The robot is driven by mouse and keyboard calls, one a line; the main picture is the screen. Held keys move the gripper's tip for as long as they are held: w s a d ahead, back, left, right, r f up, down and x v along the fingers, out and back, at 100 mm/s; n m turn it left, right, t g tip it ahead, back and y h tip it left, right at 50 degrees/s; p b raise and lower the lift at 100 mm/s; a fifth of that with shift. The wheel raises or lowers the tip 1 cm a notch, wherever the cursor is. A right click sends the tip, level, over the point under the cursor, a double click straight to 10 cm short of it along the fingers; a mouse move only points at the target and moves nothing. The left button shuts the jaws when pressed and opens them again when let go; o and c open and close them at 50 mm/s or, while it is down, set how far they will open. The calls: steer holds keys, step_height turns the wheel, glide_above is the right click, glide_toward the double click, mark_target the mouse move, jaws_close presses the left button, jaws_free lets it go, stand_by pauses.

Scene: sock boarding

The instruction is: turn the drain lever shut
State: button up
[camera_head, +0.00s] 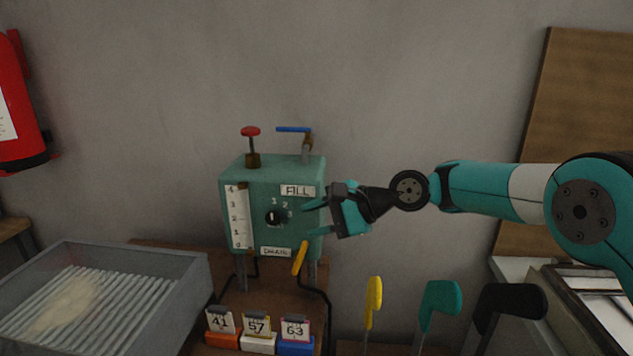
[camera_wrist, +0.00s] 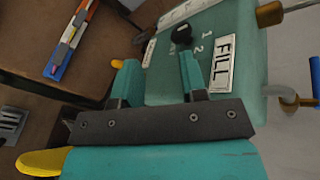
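The green tank (camera_head: 262,185) stands on legs against the wall, with a DRAIN label (camera_head: 276,252) low on its front. The yellow drain lever (camera_head: 299,258) hangs below that label at the tank's lower right, tilted, its lower end to the left. My gripper (camera_head: 316,219) is at the tank's right side, above the lever and apart from it. In the wrist view my gripper (camera_wrist: 158,78) is open, with an empty gap between the fingers. A small yellow tip (camera_wrist: 117,63), seemingly the lever, shows beside the left finger; the rest of it is hidden.
A red-knobbed valve (camera_head: 250,131) and blue lever (camera_head: 293,129) stand on the tank. A dial (camera_head: 275,216) is on its front. A grey tray (camera_head: 180,282) is left. Number cards (camera_head: 257,325) and yellow (camera_head: 373,297), teal (camera_head: 440,300) and black (camera_head: 508,302) forms stand in front.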

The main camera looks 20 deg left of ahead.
step_height(320, 180, up, 9)
stand_by(0.3)
